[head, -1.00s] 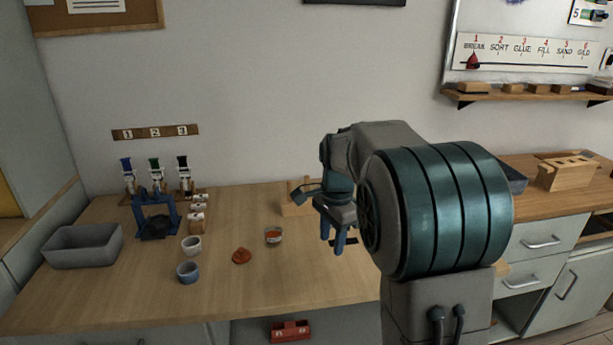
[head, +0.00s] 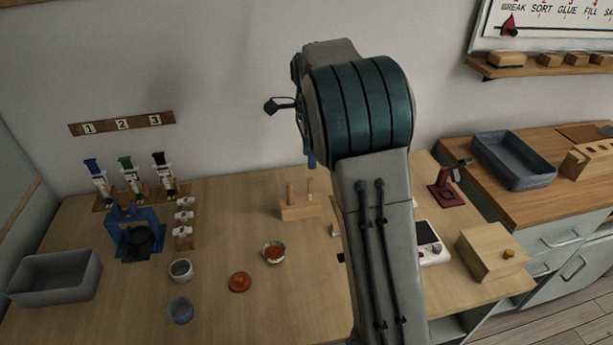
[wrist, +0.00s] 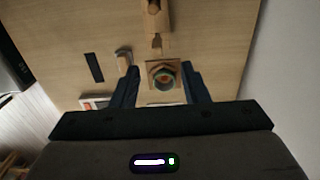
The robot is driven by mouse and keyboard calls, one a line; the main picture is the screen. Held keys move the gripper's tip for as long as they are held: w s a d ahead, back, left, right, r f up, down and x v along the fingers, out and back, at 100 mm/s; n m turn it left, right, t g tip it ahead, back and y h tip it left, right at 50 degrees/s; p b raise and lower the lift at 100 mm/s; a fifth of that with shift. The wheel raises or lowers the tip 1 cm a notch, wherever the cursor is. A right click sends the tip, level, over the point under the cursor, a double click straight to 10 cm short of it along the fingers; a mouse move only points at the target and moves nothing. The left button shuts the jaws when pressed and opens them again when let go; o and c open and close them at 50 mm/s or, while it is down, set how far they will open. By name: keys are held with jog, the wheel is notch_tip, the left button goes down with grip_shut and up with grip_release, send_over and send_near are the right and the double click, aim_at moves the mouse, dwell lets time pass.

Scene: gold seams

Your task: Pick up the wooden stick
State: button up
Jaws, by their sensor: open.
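Two upright wooden sticks, a left one (head: 290,194) and a right one (head: 311,187), stand in a small wooden holder (head: 300,212) on the bench in the head view. I cannot tell which is the task's stick. My gripper (wrist: 160,72) is open in the wrist view, fingers apart. Between its fingertips shows a square wooden piece (wrist: 151,81) with a round, coloured centre; whether it lies below or between the fingers is unclear. A wooden block (wrist: 156,20) shows above it. In the head view my arm hides most of the gripper; one blue finger shows above the holder.
A glass jar (head: 274,253), an orange lid-like piece (head: 240,282) and two cups (head: 180,270) stand left of the holder. A white scale-like device (head: 430,243) and a wooden box (head: 492,252) are right of my arm.

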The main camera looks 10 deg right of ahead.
send_over(310, 193)
jog(key=f, duration=0.4)
jog(key=w+f, duration=0.1)
jog(key=f, duration=0.1)
jog(key=shift+d+f, duration=0.2)
jog(key=shift+f, duration=0.05)
jog(key=shift+s+a+f, duration=0.1)
jog(key=shift+f, duration=3.1)
grip_shut()
